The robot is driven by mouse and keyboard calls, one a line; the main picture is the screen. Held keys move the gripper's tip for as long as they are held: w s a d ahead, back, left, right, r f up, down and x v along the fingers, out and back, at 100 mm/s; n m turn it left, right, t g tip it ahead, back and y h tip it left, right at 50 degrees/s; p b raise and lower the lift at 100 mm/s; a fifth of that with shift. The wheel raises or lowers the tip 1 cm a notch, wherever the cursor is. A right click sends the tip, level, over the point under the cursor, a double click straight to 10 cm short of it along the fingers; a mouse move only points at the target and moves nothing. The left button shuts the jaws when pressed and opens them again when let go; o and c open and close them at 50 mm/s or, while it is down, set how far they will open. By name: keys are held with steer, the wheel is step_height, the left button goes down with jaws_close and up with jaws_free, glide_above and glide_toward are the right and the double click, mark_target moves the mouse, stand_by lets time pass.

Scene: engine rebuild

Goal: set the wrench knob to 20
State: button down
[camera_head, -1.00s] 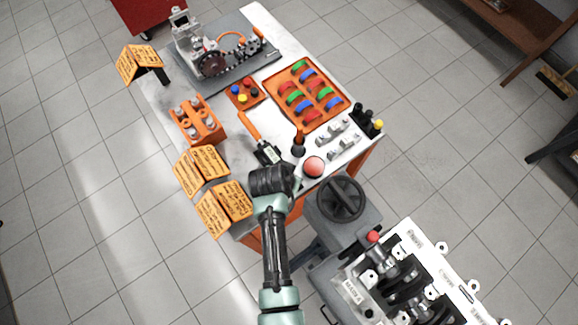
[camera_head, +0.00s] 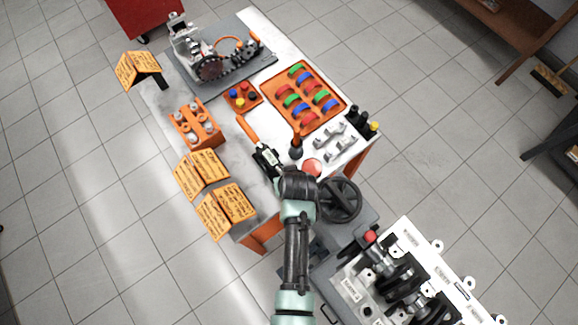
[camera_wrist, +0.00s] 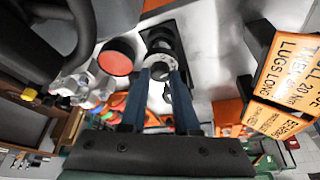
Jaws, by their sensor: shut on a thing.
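The wrench lies on the workbench (camera_head: 222,172). Its orange handle (camera_head: 247,129) points to the upper left, and its dark body (camera_head: 266,157) runs down toward my gripper. In the head view my wrist covers the lower end of the wrench and hides my fingertips. In the wrist view the two blue fingers of my gripper (camera_wrist: 160,75) are shut on a round grey knob (camera_wrist: 158,67), with a dark body (camera_wrist: 162,36) behind it. The number set on the knob is too small to read.
A red button (camera_head: 312,167) and a black handwheel (camera_head: 339,199) stand close right of my wrist. A dark-knobbed upright tool (camera_head: 296,150) stands beside the wrench. Orange cards (camera_head: 236,201) stand to the left; one shows "20 Nm" in the wrist view (camera_wrist: 290,68).

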stand_by(0.4)
steer(key=c, duration=0.6)
jaws_free()
steer(key=shift+c, duration=0.2)
steer(key=shift+r, duration=0.1)
steer(key=a+v, duration=0.1)
steer(key=v, duration=1.1)
steer(key=shift+d+r+b, duration=0.4)
steer(key=shift+d+b, duration=0.05)
steer(key=shift+d, duration=0.1)
